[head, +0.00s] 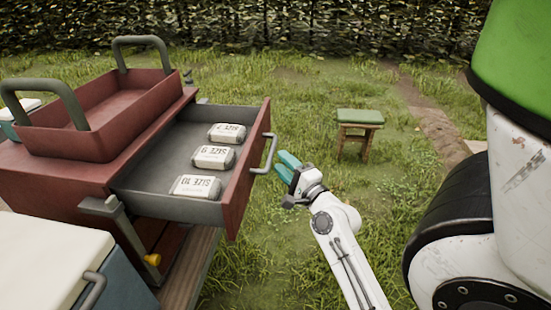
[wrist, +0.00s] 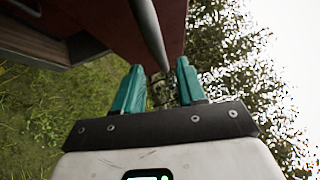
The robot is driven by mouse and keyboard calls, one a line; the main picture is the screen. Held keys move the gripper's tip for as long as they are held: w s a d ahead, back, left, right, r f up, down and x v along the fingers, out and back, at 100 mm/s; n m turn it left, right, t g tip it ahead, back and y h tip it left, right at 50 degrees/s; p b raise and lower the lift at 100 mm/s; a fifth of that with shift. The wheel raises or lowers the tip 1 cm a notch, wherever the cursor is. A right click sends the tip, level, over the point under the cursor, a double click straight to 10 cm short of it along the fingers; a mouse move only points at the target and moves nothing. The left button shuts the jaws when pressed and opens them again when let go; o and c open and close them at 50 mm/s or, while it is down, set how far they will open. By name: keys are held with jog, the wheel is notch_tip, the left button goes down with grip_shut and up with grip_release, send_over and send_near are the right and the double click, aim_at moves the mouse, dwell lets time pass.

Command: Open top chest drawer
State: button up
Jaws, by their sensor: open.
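The red chest (head: 60,185) stands at the left in the head view. Its top drawer (head: 235,190) is pulled out to the right, with several white labelled packs (head: 213,157) lying inside. A grey bar handle (head: 266,155) is on the drawer's red front. My gripper (head: 287,165), with teal fingers, is just right of the handle. In the wrist view the gripper (wrist: 160,88) is open, and the grey handle bar (wrist: 148,35) runs down toward the gap between the fingers. I cannot tell whether the fingers touch it.
A red open tray (head: 95,120) with grey handles sits on top of the chest. A white-lidded cooler (head: 50,255) stands in front at lower left. A green-topped stool (head: 359,120) is on the grass beyond.

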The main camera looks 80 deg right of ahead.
jog(key=shift+b+v, duration=0.5)
jog(key=shift+v, duration=1.85)
